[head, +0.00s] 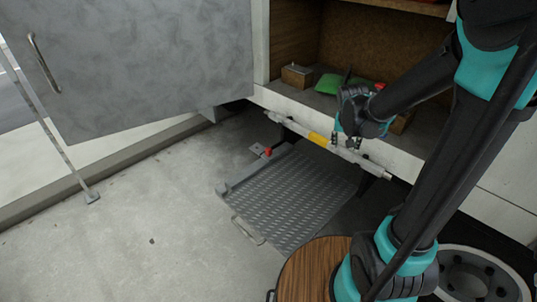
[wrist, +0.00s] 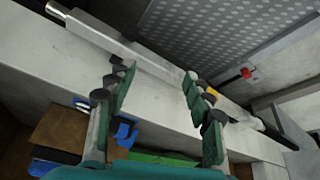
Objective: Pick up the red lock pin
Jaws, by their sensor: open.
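A small red pin (head: 267,152) shows at the far left corner of the ribbed metal ramp plate (head: 295,195), beside a grey bracket. In the wrist view the red pin (wrist: 245,73) is right of my gripper's fingers, beyond the bar. My gripper (head: 346,142) is open, over the silver bar with a yellow band (head: 318,139) at the compartment's edge. In the wrist view my gripper (wrist: 155,82) has its two fingers spread with the bar (wrist: 130,50) crossing beyond their tips. I see nothing held between the fingers, and they are apart from the red pin.
Behind the bar is an open compartment with a wooden block (head: 296,76), a green cloth-like item (head: 330,84) and another red object (head: 379,87). A large grey door (head: 150,60) stands open at left. The concrete floor (head: 150,220) at left is clear.

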